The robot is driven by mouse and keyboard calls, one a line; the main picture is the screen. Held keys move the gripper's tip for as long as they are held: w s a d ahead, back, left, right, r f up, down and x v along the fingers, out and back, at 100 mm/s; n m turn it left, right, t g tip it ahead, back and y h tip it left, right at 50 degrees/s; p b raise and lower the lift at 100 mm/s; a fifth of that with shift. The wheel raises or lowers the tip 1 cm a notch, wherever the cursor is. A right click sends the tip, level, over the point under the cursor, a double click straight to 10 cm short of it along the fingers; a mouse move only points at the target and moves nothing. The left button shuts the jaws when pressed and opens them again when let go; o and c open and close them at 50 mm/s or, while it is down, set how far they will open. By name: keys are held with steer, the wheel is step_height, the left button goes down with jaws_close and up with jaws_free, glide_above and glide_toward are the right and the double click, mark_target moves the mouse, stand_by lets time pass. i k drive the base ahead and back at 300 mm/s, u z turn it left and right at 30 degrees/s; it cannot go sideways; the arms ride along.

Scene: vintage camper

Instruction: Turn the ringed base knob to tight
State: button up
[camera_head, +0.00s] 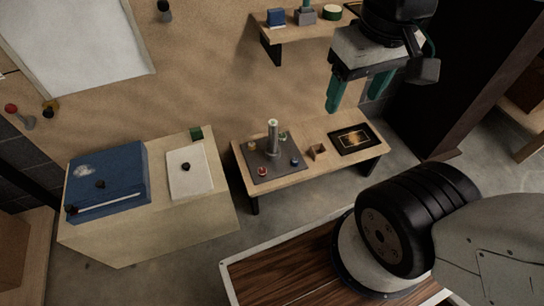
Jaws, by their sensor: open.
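A dark grey base plate (262,163) lies on the low wooden bench, with an upright pale post (273,137) on it. Rings and tightness marks are too small to make out, so I cannot tell which knob is the ringed one. My gripper (353,103) hangs empty above the bench's right part, its two teal fingers apart and pointing down.
A black framed panel (351,139) and a small brown block (317,151) share the bench. A cabinet at left carries a blue case (108,178) and a white plate with a black knob (186,167). A wall shelf (300,33) holds several small items behind the gripper.

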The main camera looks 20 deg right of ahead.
mark_target(262, 171)
steer(key=z, duration=0.05)
steer(key=k, duration=1.05)
steer(key=u, duration=0.95)
steer(key=i, duration=1.55)
steer(key=z, duration=0.7)
steer(key=i, duration=0.35)
steer(key=z, duration=0.35)
